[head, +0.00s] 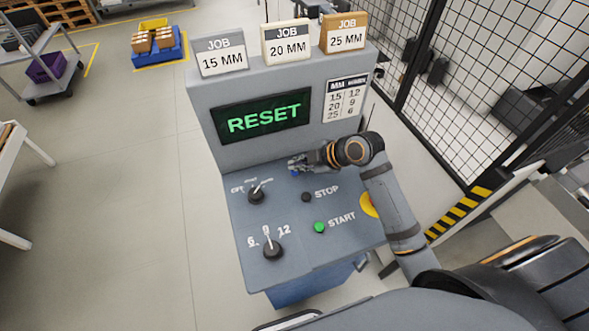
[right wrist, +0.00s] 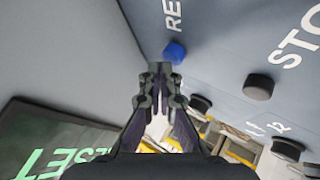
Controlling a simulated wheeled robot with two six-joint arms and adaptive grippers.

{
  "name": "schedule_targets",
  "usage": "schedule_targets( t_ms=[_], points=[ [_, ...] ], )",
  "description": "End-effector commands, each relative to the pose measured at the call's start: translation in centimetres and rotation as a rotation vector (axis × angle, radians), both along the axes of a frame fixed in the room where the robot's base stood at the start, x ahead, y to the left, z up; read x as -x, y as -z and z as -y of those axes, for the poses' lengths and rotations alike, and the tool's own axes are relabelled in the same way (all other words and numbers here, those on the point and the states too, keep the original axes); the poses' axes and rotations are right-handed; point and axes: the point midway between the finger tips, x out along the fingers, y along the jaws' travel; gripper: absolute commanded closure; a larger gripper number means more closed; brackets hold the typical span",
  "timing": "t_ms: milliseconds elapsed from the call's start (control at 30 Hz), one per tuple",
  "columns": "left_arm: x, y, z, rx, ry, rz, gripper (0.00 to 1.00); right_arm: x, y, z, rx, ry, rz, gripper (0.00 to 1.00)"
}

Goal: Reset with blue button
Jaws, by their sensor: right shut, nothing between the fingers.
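The blue button (right wrist: 175,53) sits on the grey console panel, beside a partly visible label starting "RE". In the right wrist view it is just beyond my right gripper's fingertips (right wrist: 160,72), and I cannot tell whether they touch it. My right gripper is shut and empty. In the head view my right gripper (head: 297,163) is over the upper panel, and only a bit of blue (head: 295,173) shows below it. The screen (head: 262,117) reads "RESET" in green. My left gripper is not in view.
The panel holds a black STOP button (head: 306,197), a green START button (head: 319,227), a yellow part (head: 369,205) partly behind my right arm, an upper knob (head: 256,195) and a lower knob (head: 272,248). JOB signs (head: 287,42) stand on top. A mesh fence (head: 490,80) is at right.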

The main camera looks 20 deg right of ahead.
Motion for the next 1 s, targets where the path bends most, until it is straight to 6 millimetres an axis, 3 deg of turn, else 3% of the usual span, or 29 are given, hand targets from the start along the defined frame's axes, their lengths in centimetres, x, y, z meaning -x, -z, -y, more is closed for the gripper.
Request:
schedule_targets(
  t_ms=[1000],
  points=[
    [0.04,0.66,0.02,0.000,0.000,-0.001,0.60,0.02,0.98,0.01,0.000,0.001,-0.002,1.00]
  ],
)
